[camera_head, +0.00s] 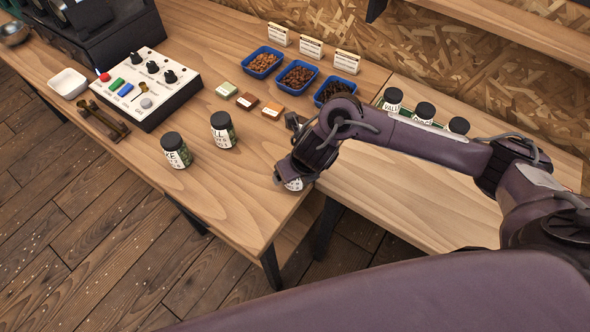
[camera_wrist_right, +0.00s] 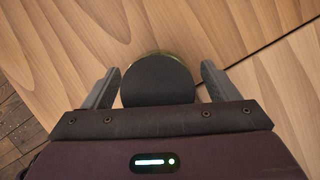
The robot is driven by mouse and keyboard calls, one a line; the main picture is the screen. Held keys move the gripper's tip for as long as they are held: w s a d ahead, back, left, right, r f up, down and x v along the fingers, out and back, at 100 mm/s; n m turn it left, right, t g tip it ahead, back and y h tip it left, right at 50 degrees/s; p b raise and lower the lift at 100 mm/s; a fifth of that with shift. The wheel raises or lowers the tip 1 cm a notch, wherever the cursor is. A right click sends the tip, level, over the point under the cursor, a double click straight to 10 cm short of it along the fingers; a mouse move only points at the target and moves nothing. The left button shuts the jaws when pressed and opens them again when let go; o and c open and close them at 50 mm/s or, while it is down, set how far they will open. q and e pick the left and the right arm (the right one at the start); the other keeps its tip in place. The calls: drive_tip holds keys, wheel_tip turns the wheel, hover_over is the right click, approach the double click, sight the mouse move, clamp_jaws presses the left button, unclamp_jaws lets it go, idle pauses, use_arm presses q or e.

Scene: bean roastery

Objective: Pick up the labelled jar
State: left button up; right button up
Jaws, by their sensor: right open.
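A jar (camera_head: 294,185) with a white label stands near the front edge of the table, mostly hidden under my right gripper (camera_head: 292,174). In the right wrist view its round black lid (camera_wrist_right: 158,80) lies between the two fingers of the open right gripper (camera_wrist_right: 159,72), with a small gap on each side. Two more dark-lidded jars with labels, one jar (camera_head: 176,151) and another jar (camera_head: 223,131), stand upright to the left. Three similar jars, among them a middle jar (camera_head: 424,112), stand at the back right, partly behind my arm. My left gripper is out of view.
Blue trays of beans (camera_head: 297,77) with white cards behind stand at the back. Small coloured boxes (camera_head: 248,101) lie before them. A control box (camera_head: 148,88) and a white bowl (camera_head: 68,83) are at the left. The table's front edge is close to the gripper.

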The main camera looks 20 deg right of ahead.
drive_tip(key=shift+f, duration=0.1)
drive_tip(key=c, duration=1.2)
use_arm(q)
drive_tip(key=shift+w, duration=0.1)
